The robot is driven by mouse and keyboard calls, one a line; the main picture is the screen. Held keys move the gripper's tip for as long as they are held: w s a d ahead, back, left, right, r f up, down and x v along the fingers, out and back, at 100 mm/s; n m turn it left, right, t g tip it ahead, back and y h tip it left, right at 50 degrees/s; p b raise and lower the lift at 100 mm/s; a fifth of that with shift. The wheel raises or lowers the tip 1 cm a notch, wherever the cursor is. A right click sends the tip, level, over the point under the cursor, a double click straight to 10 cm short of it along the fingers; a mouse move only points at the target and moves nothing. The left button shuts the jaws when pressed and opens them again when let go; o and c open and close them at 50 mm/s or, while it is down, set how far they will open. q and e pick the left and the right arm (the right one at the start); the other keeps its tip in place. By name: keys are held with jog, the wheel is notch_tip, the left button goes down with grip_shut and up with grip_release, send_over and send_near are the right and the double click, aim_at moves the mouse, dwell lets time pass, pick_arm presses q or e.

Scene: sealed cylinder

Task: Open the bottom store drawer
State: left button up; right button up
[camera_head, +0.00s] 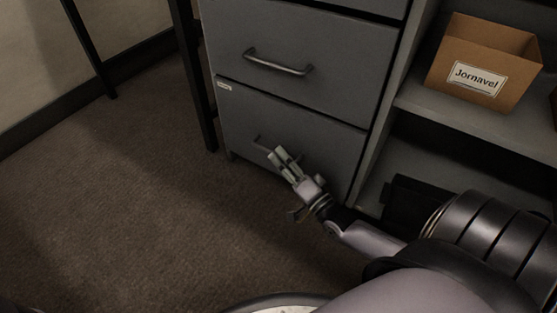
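The bottom drawer (326,151) is the lowest grey drawer front of the cabinet, with a small white label at its upper left. It appears shut, flush with the drawer above. Its dark bar handle (258,140) shows only at its left end; the rest is hidden behind my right gripper (284,156). That gripper reaches in from the lower right, its fingers pointing up and left at the handle. Whether the fingers touch or enclose the handle is unclear. My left gripper is not in view.
Another grey drawer (330,58) with a bar handle (278,66) is above. To the right, an open shelf (470,122) holds a cardboard box (488,47) labelled "Jornavel". A dark post (194,75) stands left of the cabinet. The carpet (130,195) in front is clear.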

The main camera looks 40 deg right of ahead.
jog(key=shift+x, duration=0.95)
grip_shut()
